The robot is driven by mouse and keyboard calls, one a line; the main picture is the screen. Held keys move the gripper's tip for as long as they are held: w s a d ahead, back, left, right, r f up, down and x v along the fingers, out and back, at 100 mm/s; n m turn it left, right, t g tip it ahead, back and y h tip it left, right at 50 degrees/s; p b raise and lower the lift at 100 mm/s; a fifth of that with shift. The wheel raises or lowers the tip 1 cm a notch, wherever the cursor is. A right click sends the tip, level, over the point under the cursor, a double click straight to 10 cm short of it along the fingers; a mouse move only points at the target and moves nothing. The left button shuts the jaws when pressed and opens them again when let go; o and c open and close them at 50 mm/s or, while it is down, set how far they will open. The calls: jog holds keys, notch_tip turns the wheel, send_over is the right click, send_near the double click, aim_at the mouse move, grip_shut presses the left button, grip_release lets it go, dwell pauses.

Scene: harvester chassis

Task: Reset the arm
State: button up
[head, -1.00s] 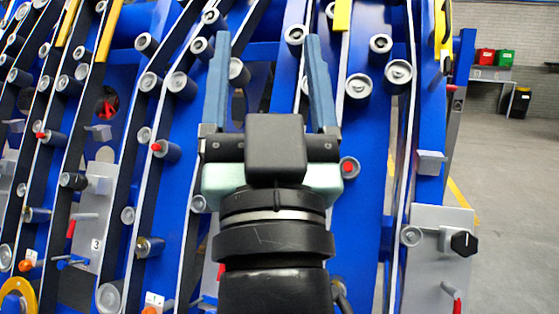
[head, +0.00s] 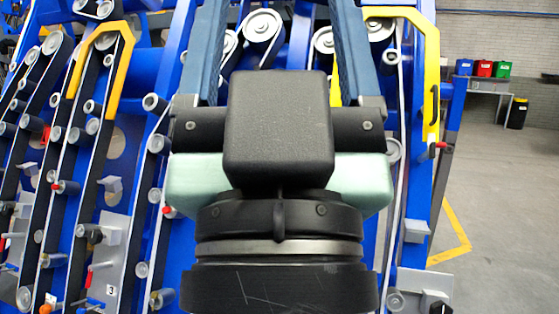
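My gripper (head: 275,25) fills the middle of the head view, its two blue fingers pointing up and spread apart. It is open, and nothing shows between the fingers except the machine behind. The fingertips run out of the top of the picture. The black wrist and pale green gripper body hide the middle of the blue harvester chassis (head: 172,60). I cannot tell the distance from the fingers to the chassis, but no contact shows.
The chassis carries belts, grey rollers (head: 262,25) and yellow guards (head: 432,75). A grey plate with a black knob (head: 440,308) sits at lower right. Open grey floor (head: 500,210) lies to the right, with coloured bins (head: 484,68) on a bench and a black bin (head: 517,112) at the back.

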notch_tip(320, 180, up, 13)
jog(key=p, duration=1.1)
jog(key=shift+r, duration=0.2)
